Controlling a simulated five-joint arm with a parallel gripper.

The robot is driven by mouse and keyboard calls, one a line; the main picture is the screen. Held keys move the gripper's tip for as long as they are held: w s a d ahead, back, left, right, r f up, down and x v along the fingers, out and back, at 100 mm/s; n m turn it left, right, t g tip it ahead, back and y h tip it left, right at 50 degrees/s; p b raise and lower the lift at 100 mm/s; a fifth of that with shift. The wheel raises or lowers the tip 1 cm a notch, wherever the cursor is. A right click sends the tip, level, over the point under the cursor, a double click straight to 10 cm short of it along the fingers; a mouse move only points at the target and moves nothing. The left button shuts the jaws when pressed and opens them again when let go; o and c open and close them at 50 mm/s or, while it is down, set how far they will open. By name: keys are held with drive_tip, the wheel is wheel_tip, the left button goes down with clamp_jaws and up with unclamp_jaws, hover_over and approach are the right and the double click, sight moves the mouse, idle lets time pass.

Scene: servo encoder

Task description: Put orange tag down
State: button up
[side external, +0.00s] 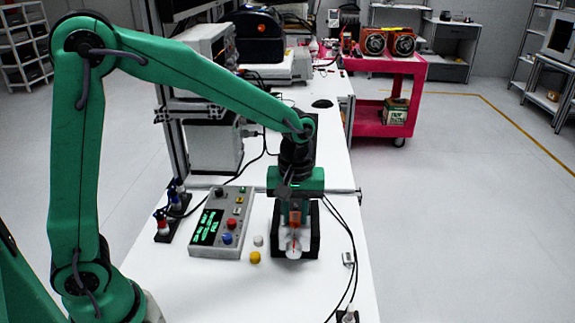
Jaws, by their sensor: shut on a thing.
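My gripper (294,212) points down over a black holder (313,243) on the white table. It is shut on the orange tag (294,216), a small orange piece between the fingers. A small pale round part (293,253) shows at the holder's front, just below the fingers. Whether the tag touches anything beneath it is too small to tell. The gripper hides the back part of the holder.
A grey control box (222,222) with a green display and knobs stands left of the holder. A yellow button (255,257) and a whitish button (258,240) lie between them. Cables (345,255) run along the right edge.

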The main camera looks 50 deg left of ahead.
sight(294, 218)
drive_tip(key=o, duration=0.9)
drive_tip(key=shift+o, duration=0.2)
wheel_tip(294, 218, up, 12)
drive_tip(key=shift+r, duration=0.15)
idle(0.5)
drive_tip(key=s+a+m+t, duration=0.2)
drive_tip(key=s+a+m, duration=0.2)
drive_tip(key=s, duration=0.4)
drive_tip(key=s+a+m+t, duration=0.3)
drive_tip(key=s+a+m, duration=0.1)
drive_tip(key=s, duration=0.4)
drive_tip(key=shift+s+a+f+m+t, duration=0.2)
drive_tip(key=shift+s+f+m+t, duration=0.1)
drive_tip(key=shift+f+m, duration=0.15)
